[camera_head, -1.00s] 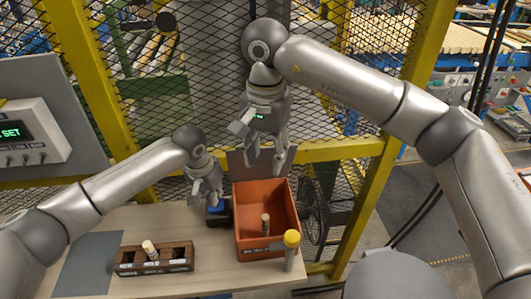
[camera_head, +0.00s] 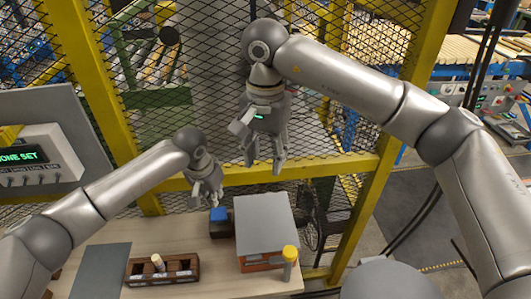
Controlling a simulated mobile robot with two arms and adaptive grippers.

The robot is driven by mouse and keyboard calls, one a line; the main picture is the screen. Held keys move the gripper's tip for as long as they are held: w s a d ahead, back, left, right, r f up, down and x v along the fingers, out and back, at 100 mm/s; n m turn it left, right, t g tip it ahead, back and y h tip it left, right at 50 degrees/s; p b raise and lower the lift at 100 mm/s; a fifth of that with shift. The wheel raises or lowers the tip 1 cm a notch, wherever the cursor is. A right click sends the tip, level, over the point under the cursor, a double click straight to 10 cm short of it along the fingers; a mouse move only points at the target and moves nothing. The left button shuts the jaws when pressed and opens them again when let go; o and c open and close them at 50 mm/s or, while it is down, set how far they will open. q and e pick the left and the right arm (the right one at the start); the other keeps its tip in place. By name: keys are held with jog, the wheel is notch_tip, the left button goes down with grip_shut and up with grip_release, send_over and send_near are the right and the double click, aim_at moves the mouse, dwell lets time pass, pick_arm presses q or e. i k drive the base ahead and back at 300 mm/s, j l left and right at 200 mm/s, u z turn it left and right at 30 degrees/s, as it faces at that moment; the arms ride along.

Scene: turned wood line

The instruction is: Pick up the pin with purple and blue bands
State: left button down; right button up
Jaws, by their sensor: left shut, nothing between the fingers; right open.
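A pale pin (camera_head: 158,263) stands in the dark wooden rack (camera_head: 190,268) on the table. Its bands are too small to make out, so I cannot tell whether it has purple and blue ones. My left gripper (camera_head: 207,200) is shut and empty, above and behind the rack, left of the orange box (camera_head: 262,262). A grey lid (camera_head: 262,222) covers the box, so its inside is hidden. My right gripper (camera_head: 264,168) is open and empty in the air above and behind the lid.
A dark block with a blue top (camera_head: 219,214) sits left of the box. A grey post with a yellow cap (camera_head: 290,254) stands at the box's front right. A grey mat (camera_head: 100,270) lies left of the rack. A mesh fence with yellow posts stands behind the table.

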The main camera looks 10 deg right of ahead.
aim_at(158, 261)
jog(key=k, duration=1)
